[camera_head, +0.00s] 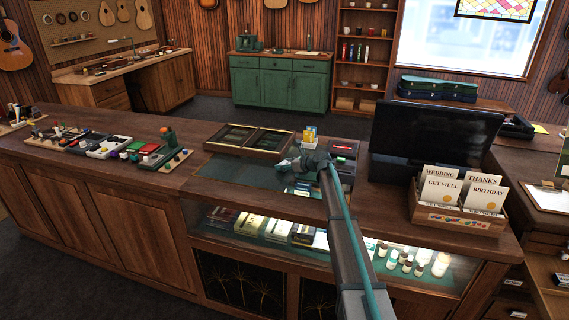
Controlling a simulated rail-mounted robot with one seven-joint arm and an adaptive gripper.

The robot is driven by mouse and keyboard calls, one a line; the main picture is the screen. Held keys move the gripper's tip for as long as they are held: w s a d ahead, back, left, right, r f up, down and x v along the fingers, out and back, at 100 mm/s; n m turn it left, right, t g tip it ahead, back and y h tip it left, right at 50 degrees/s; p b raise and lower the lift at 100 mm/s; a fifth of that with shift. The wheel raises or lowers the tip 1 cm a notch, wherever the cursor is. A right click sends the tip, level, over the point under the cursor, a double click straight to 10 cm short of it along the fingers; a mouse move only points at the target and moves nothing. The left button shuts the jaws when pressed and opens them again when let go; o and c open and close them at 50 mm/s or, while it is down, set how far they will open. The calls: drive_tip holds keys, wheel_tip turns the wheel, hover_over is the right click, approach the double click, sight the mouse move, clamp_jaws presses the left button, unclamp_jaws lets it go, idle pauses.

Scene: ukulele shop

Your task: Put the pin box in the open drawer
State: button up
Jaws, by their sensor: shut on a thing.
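My gripper (290,167) is over the middle of the shop counter, at the end of my arm, which reaches up from the bottom of the view. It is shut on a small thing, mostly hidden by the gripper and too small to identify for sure. I cannot tell whether it is the pin box. A small yellow and blue box (310,133) shows just behind the gripper. At the right edge, a drawer (552,272) in the side bench seems to stand out; its inside is barely in view.
The wooden counter has a glass front with lit goods. A green cabinet (280,82) is behind.

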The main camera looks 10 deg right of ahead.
drive_tip(key=shift+f, duration=0.1)
drive_tip(key=o, duration=1)
drive_tip(key=shift+c, duration=0.2)
drive_tip(key=b+v, duration=0.3)
drive_tip(key=v, duration=0.8)
drive_tip(key=shift+s, duration=0.15)
drive_tip(key=shift+o, duration=0.4)
drive_tip(key=shift+s+d+r, duration=0.2)
drive_tip(key=shift+s+d, duration=0.05)
drive_tip(key=shift+d, duration=0.1)
